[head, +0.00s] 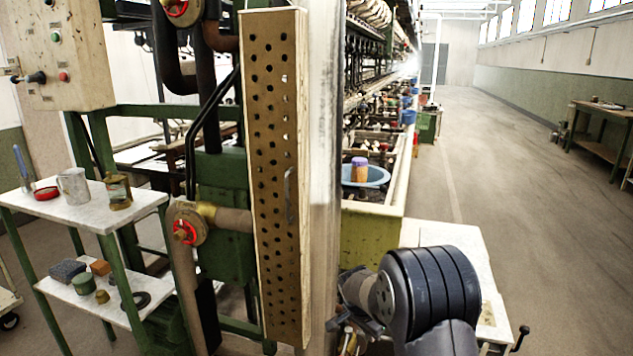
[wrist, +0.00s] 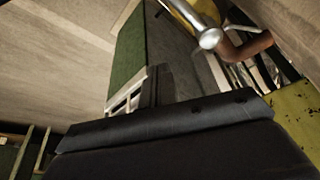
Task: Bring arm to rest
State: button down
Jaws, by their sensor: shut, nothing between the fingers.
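My arm shows at the lower right of the head view, folded close in front of me with its dark ribbed joint toward the camera. My gripper (wrist: 165,122) fills the bottom of the wrist view as a dark, wide block. It is shut and holds nothing. Its fingertips cannot be made out in the head view. The wrist view is tilted, with a metal rod end and a brown pipe (wrist: 246,47) at its upper right.
A perforated wooden panel (head: 274,170) stands close left of my arm. A small shelf table (head: 35,205) with a mug (head: 74,186) and jars is at the left. A blue basin (head: 366,180) sits on the reeling bench. The aisle floor (head: 520,200) at right is clear.

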jog(key=shift+w+d+f+n+t+y+p, duration=0.1)
jog(key=shift+w+d+n+t+y+p, duration=0.15)
jog(key=shift+n+p, duration=0.5)
jog(key=shift+w+d+f+n+t+y+p, duration=0.15)
jog(key=shift+w+n+p, duration=0.25)
jog(key=shift+n+p, duration=0.35)
jog(key=shift+w+d+n+t+y+p, duration=0.1)
jog(key=shift+w+d+n+y+p, duration=0.15)
jog(key=shift+n+p, duration=0.5)
jog(key=shift+n, duration=0.25)
jog(key=shift+f+b, duration=0.15)
jog(key=shift+b, duration=0.25)
